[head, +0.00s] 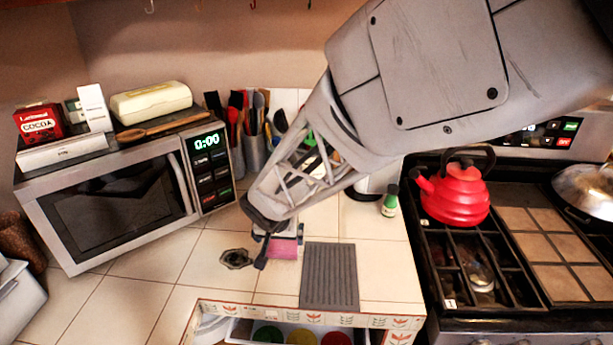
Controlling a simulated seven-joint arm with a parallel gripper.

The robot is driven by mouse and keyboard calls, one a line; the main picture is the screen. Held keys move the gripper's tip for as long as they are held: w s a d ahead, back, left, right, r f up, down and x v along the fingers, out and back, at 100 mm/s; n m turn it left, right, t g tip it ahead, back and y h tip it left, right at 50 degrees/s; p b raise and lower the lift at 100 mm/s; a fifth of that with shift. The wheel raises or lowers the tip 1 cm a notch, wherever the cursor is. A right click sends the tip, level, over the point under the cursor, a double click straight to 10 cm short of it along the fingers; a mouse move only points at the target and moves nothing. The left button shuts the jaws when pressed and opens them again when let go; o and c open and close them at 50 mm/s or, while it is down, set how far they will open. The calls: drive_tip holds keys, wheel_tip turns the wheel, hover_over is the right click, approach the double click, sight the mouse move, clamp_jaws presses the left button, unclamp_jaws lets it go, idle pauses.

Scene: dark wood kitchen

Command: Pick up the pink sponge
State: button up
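The pink sponge (283,251) shows at the end of my arm, above or on the white tiled counter, left of a grey ribbed mat. My gripper (280,241) reaches down over it, with a dark finger showing at the sponge's left side and another part at its right. The wrist and fingers hide the sponge's upper part. I cannot tell whether the fingers touch or grip it, or whether it rests on the counter.
The ribbed mat (329,277) and a small dark object (236,259) lie near the sponge. An open drawer (298,331) with coloured bowls is in front. A microwave (127,190) stands left; a red kettle (454,193) sits on the stove at right. A green bottle (390,202) stands behind.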

sight(282, 244)
drive_tip(key=shift+x, duration=2.55)
drive_tip(key=shift+s+d, duration=0.1)
drive_tip(key=c, duration=0.7)
drive_tip(key=shift+r, duration=0.75)
drive_tip(key=s, duration=3.2)
